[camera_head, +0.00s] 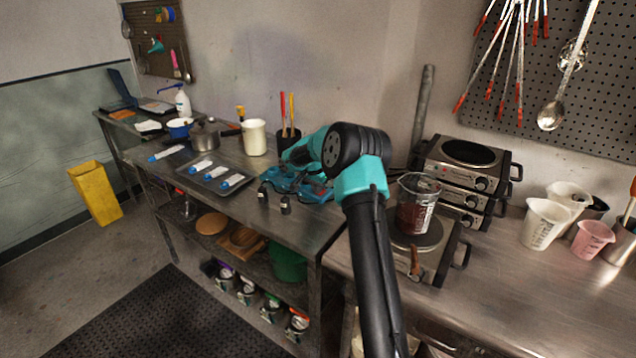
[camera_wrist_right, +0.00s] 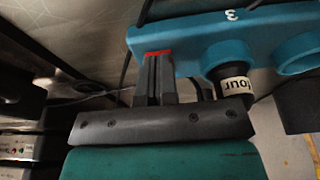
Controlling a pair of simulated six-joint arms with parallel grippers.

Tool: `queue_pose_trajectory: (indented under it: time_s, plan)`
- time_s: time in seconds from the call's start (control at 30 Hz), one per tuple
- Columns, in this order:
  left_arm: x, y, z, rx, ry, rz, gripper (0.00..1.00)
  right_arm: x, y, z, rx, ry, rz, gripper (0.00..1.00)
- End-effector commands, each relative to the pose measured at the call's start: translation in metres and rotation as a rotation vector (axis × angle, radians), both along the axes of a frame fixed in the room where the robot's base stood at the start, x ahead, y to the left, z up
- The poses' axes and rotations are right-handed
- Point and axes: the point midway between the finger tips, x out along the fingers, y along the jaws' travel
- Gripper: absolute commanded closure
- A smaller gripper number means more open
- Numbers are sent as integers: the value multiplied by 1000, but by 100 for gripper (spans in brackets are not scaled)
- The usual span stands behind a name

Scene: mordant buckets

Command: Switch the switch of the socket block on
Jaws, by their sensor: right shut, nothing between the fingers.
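The blue socket block (camera_head: 283,182) lies on the metal bench, partly hidden behind my right arm. In the right wrist view the socket block (camera_wrist_right: 200,32) spans the top, with a "3" on it and round sockets. A black plug (camera_wrist_right: 228,75) with a label ending in "our" sits at one socket. A red part (camera_wrist_right: 158,53), likely the switch, shows at the block's left end, right at the tips of my right gripper (camera_wrist_right: 155,62). The right gripper is shut and empty. I cannot tell whether it touches the red part, or the switch's position. My left gripper is not seen.
Two black plugs (camera_head: 285,205) stand in front of the block. A beaker of dark red liquid (camera_head: 417,208) stands on a hot plate right of my arm. A tray (camera_head: 212,176) lies to the left.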

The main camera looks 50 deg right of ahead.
Motion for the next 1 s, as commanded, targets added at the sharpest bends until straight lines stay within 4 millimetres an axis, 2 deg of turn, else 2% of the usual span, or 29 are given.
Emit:
queue_pose_trajectory:
  time_s: [0.6,1.0]
  plan:
    - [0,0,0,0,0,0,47,0,2,-8,-1,0,0,100]
    - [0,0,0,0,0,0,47,0,2,5,-1,0,-1,100]
